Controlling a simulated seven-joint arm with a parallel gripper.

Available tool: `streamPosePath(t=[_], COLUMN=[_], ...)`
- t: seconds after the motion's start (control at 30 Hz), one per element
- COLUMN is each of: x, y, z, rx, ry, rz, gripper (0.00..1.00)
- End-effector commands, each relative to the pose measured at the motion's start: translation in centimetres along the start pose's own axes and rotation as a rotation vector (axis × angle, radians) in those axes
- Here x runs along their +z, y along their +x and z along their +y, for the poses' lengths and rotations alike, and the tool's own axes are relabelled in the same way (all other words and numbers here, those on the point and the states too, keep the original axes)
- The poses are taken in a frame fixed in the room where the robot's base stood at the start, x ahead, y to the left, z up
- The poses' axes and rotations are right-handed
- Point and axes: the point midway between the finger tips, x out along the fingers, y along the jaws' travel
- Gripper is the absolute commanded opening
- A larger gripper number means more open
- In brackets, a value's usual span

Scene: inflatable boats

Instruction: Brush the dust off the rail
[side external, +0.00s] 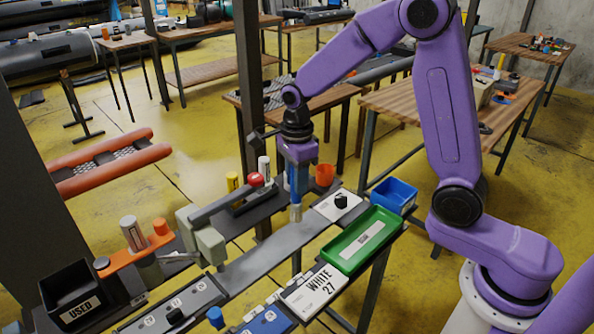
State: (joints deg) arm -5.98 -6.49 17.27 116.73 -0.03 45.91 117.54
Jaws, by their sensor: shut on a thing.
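My gripper (297,168) points down over the work table and is shut on a blue-handled brush (296,204). The brush is upright, with its pale lower end at the grey rail (268,255); I cannot tell if it touches. The rail is a long flat grey strip running from near left toward the far right. Dust on it is too fine to make out. Part of the brush handle is hidden between the jaws.
A grey-green clamp with a red-knobbed lever (207,240) stands at the rail's left. A green tray (362,242), a blue bin (394,194) and a white card marked WHITE 27 (314,289) lie right. A black USED bin (78,298) stands far left.

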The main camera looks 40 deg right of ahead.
Motion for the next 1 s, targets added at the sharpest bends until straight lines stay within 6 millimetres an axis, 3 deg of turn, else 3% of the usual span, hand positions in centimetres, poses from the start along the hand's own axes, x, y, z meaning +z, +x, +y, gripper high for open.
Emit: streamPosePath(t=[0.5, 1.0], x=[-0.3, -4.0], y=[5.1, 5.0], z=[0.0, -1.1], rx=[0.003, 0.0], ry=[0.002, 0.0], rz=[0.002, 0.0], gripper=[0.0, 0.0])
